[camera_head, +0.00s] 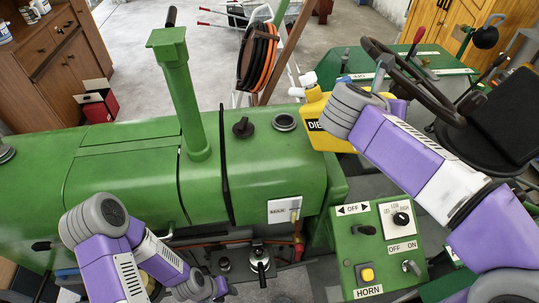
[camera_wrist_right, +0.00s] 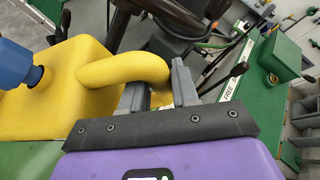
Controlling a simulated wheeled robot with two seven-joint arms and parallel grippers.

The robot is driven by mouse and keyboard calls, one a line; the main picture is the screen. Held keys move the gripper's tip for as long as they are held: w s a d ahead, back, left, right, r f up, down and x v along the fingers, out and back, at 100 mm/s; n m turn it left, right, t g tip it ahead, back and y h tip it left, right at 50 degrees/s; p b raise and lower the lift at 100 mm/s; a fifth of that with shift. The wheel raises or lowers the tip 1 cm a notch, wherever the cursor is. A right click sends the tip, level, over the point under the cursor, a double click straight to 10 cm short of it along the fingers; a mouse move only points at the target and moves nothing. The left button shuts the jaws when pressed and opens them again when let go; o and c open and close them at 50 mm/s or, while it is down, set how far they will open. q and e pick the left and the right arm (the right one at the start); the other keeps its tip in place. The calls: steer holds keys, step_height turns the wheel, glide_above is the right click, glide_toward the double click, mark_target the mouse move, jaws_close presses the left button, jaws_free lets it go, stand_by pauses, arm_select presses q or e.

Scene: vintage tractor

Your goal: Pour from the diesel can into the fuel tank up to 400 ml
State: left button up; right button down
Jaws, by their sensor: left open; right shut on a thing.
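The yellow diesel can (camera_head: 318,118) is at the right end of the green tractor hood, its label partly covered by my right arm. The can looks roughly upright; no stream of liquid shows. In the right wrist view my right gripper (camera_wrist_right: 158,94) is shut on the can's yellow handle (camera_wrist_right: 125,68). My left gripper (camera_head: 212,289) is low in the head view, apart from the can, small and partly unclear. A white gauge plate (camera_head: 279,211) is on the tank's side.
A black knob-like cap (camera_head: 242,127) is on the hood left of the opening. A tall green exhaust pipe (camera_head: 181,95) rises farther left. A green control box (camera_head: 375,245) stands in front at right. The steering wheel (camera_head: 410,70) and seat (camera_head: 500,125) are behind my right arm.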

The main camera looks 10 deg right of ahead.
steer(key=shift+w+a+r+n+h+p, duration=0.15)
steer(key=shift+w+r+p, duration=0.05)
steer(key=shift+r+p, duration=0.35)
steer(key=shift+w+a+r+n+h+p, duration=0.15)
steer(key=shift+r+p, duration=0.25)
steer(key=shift+p, duration=0.15)
stand_by(4.9)
steer(key=shift+w+a+r+g, duration=0.1)
steer(key=shift+w+g, duration=0.05)
steer(key=shift+g, duration=0.15)
stand_by(1.7)
